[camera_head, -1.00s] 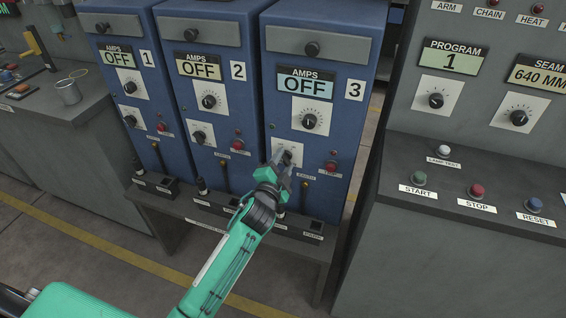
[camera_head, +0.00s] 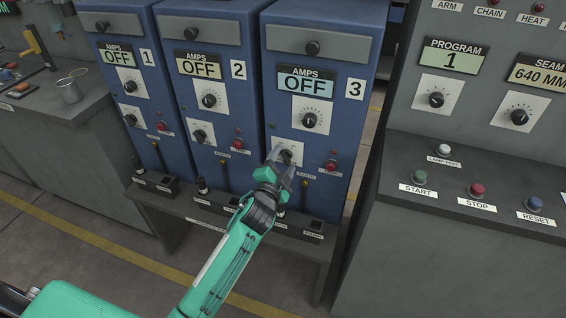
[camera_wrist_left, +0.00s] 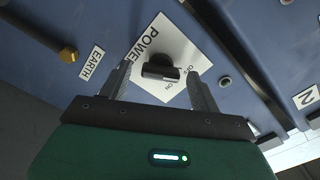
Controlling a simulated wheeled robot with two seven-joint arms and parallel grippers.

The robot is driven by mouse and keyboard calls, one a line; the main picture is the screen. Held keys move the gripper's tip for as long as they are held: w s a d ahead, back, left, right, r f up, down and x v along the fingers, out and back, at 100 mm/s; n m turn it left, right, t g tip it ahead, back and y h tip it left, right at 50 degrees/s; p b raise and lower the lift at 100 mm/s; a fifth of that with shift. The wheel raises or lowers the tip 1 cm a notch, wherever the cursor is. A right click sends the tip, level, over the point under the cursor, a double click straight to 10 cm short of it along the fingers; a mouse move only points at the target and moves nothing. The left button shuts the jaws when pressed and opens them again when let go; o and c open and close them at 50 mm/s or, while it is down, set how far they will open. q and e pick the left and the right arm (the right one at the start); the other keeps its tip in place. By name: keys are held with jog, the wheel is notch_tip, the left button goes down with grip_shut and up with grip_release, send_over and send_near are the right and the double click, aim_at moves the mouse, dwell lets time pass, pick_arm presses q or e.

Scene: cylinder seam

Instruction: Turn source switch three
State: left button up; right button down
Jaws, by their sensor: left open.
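Source three is the blue cabinet (camera_head: 325,120) marked 3, with its amps display (camera_head: 305,82) reading OFF. Its black power switch (camera_head: 286,155) sits low on the front and is partly hidden by my gripper. In the left wrist view the switch knob (camera_wrist_left: 160,68) stands on a white plate (camera_wrist_left: 178,42) lettered POWER, with OFF and ON marks. My left gripper (camera_head: 279,163) is open at the switch. In the wrist view its fingers (camera_wrist_left: 159,82) stand on either side of the knob, with gaps showing. My right gripper is not in view.
Blue cabinets 1 (camera_head: 125,85) and 2 (camera_head: 210,100) stand to the left, both displays reading OFF. A red stop button (camera_head: 331,166) is just right of the switch. The grey control desk (camera_head: 450,225) with start, stop and reset buttons stands at right.

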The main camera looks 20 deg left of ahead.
pick_arm(q)
jog(key=s, duration=1.3)
jog(key=shift+s+a+b, duration=0.25)
jog(key=shift+s+b, duration=0.05)
jog(key=shift+b, duration=0.1)
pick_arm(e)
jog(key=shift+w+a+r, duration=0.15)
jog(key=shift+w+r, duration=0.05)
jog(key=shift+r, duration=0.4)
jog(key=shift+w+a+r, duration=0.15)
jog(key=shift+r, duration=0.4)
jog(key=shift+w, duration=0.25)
